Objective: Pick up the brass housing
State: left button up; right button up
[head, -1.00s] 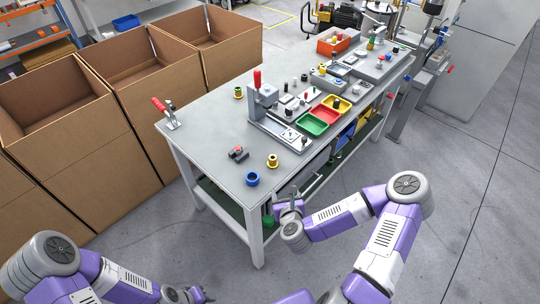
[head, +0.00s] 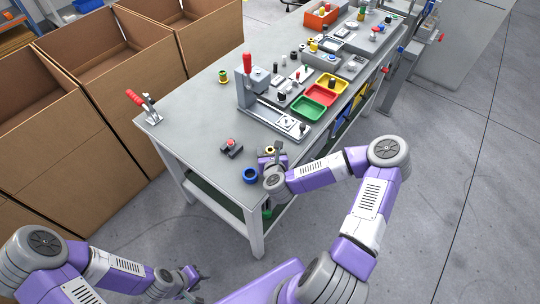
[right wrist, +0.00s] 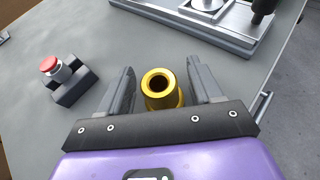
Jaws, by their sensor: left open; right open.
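The brass housing (right wrist: 160,90) is a gold-coloured flanged cylinder with a hole in its top. It stands upright on the grey workbench (head: 188,118) near the front edge. In the right wrist view it sits between the two fingers of my right gripper (right wrist: 161,72), with a visible gap on each side. In the head view the gripper (head: 272,153) partly hides the housing (head: 270,149). My right gripper is open and empty. My left gripper (head: 192,277) is open and empty, low over the floor, away from the bench.
A blue ring (head: 250,175) lies left of my right gripper. A dark block with a red button (head: 231,147) is just behind. A grey press fixture (head: 262,95) and red (head: 322,94) and green (head: 307,108) trays stand farther back. Cardboard boxes (head: 110,110) line the left side.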

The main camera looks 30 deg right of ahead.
jog(key=shift+w+d+f, duration=0.15)
jog(key=shift+w+d, duration=0.05)
jog(key=shift+w, duration=0.25)
jog(key=c, duration=1.2)
